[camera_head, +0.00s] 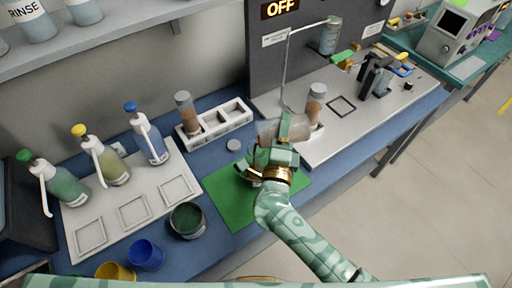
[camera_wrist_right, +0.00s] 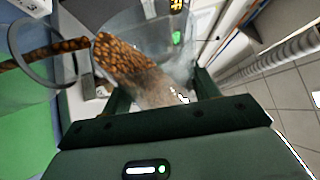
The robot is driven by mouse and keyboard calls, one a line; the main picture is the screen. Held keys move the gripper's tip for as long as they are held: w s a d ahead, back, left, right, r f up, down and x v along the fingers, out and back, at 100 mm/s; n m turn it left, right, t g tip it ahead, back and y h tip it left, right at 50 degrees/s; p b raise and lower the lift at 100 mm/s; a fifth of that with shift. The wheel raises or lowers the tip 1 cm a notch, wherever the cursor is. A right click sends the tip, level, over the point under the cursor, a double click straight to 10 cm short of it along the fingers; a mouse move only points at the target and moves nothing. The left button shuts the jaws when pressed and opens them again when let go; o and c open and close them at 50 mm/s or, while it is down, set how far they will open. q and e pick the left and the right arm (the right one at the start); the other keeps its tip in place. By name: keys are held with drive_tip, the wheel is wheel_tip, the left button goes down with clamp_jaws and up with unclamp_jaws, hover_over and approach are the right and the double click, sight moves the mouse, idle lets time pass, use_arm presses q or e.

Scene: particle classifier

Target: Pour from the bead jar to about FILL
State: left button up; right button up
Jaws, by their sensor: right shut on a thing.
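My right gripper (camera_head: 283,145) is shut on a clear jar (camera_head: 268,129) above the green mat. In the right wrist view the jar (camera_wrist_right: 172,40) lies strongly tilted between the fingers (camera_wrist_right: 165,98), with brown beads (camera_wrist_right: 125,65) inside. A narrow brown band of beads (camera_wrist_right: 40,51) runs from the jar to the left, across a thin grey ring (camera_wrist_right: 17,40); I cannot tell what the ring belongs to. No FILL mark is readable. A clear vessel with brown contents (camera_head: 315,104) stands just right of my gripper. My left gripper is not in view.
A white rack (camera_head: 214,127) holds another brown-filled jar (camera_head: 187,112). A grey disc (camera_head: 234,145) lies beside the green mat (camera_head: 228,205). Pump bottles (camera_head: 107,158), a dark green cup (camera_head: 187,219) and a blue cup (camera_head: 147,254) stand left. A panel reads OFF (camera_head: 281,8).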

drive_tip(key=shift+a+r+n+t+p, duration=0.2)
drive_tip(key=shift+r+n+p, duration=0.1)
drive_tip(key=shift+n, duration=0.25)
drive_tip(key=shift+a+r+n+t+p, duration=0.15)
drive_tip(key=shift+r+n+t+p, duration=0.1)
drive_tip(key=shift+n, duration=0.3)
idle(3.1)
